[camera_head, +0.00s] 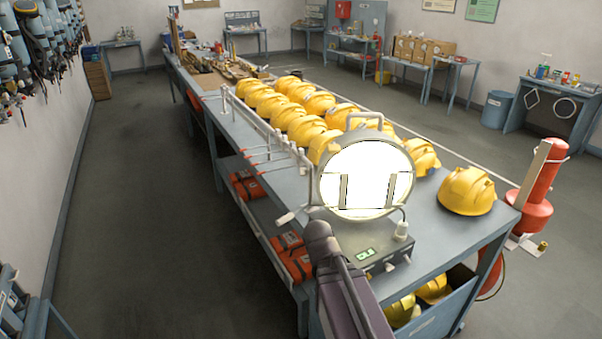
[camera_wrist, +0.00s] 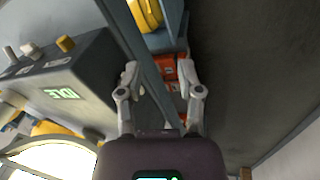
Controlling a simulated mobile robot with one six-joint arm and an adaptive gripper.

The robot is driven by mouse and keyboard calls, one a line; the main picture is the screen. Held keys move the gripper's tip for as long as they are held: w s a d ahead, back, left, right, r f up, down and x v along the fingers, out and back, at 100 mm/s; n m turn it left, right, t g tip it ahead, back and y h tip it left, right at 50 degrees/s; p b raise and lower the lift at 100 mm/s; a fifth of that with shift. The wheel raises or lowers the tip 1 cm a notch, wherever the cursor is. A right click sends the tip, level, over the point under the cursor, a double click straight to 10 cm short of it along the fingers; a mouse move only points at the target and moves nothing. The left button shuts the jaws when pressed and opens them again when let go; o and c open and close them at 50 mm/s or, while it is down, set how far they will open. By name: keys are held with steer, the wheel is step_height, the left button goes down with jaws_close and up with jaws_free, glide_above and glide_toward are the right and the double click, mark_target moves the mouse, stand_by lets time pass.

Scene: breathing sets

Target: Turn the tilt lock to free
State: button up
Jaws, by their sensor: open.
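A round lamp (camera_head: 364,178) with a bright white face stands upright on the near end of the bench, with a carrying handle on top.
Yellow helmets (camera_head: 466,190) crowd the bench (camera_head: 240,135) behind and right of the lamp. A white rail (camera_head: 265,128) runs along its left edge. Orange cases (camera_head: 290,256) lie on the shelf below. The floor left of the bench is clear.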

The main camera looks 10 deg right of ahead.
steer(key=w+d+r+n+t+h, duration=0.1)
steer(key=w+r+t+h, duration=0.1)
steer(key=w+r+h, duration=0.15)
steer(key=n+t+h, duration=0.4)
steer(key=n+t, duration=0.6)
steer(key=t, duration=0.2)
glide_toward(303, 171)
steer(key=v, duration=0.4)
steer(key=shift+w+d+f, duration=0.1)
steer(key=shift+w+f, duration=0.05)
steer(key=x, duration=1.3)
steer(key=shift+w+d+f, duration=0.1)
steer(key=shift+w, duration=0.3)
jaws_close()
